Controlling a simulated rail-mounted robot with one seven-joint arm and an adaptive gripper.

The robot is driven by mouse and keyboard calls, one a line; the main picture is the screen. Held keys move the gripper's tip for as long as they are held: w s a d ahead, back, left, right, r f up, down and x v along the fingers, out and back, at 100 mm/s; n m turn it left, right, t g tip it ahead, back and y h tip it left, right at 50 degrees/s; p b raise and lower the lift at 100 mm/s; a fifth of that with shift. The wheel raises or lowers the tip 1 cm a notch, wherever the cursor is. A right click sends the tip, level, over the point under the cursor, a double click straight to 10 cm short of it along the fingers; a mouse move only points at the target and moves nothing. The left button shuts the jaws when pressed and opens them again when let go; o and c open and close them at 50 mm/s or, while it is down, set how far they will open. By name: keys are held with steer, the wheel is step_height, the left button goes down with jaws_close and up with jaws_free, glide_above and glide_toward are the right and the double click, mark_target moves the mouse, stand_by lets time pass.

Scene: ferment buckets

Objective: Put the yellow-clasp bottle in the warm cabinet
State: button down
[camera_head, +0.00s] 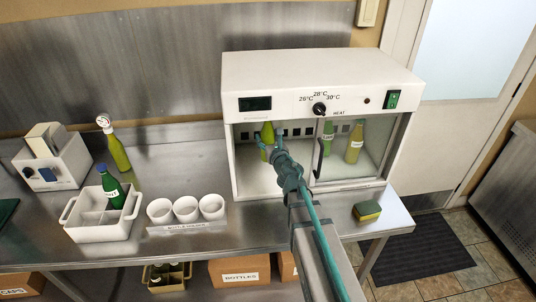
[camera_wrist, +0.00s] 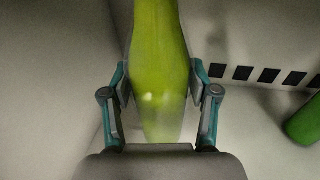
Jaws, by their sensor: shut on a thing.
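The warm cabinet (camera_head: 300,86) is a white box with a temperature knob, standing at the right of the steel bench. My gripper (camera_head: 271,146) reaches into the left part of its opening. It is shut on a yellow-green bottle (camera_head: 267,128), which looks upright in the head view. In the wrist view the bottle (camera_wrist: 158,50) stands between the two fingers of my gripper (camera_wrist: 160,85). I cannot make out its clasp colour, nor whether its base touches the cabinet floor.
Two labelled bottles, a green one (camera_head: 328,140) and a yellowish one (camera_head: 355,142), stand at the cabinet's right, near a dark door handle (camera_head: 319,160). A sponge (camera_head: 367,211) lies in front. White cups (camera_head: 186,209) and a bottle crate (camera_head: 97,232) stand left.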

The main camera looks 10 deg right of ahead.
steer(key=shift+f+b, duration=0.95)
steer(key=shift+f, duration=1.05)
steer(key=shift+f, duration=0.15)
steer(key=shift+c, duration=1.4)
jaws_free()
steer(key=shift+s, duration=0.3)
steer(key=s+b, duration=0.1)
steer(key=s, duration=0.6)
steer(key=shift+d+r, duration=0.35)
steer(key=shift+d, duration=0.1)
steer(key=shift+w, duration=0.1)
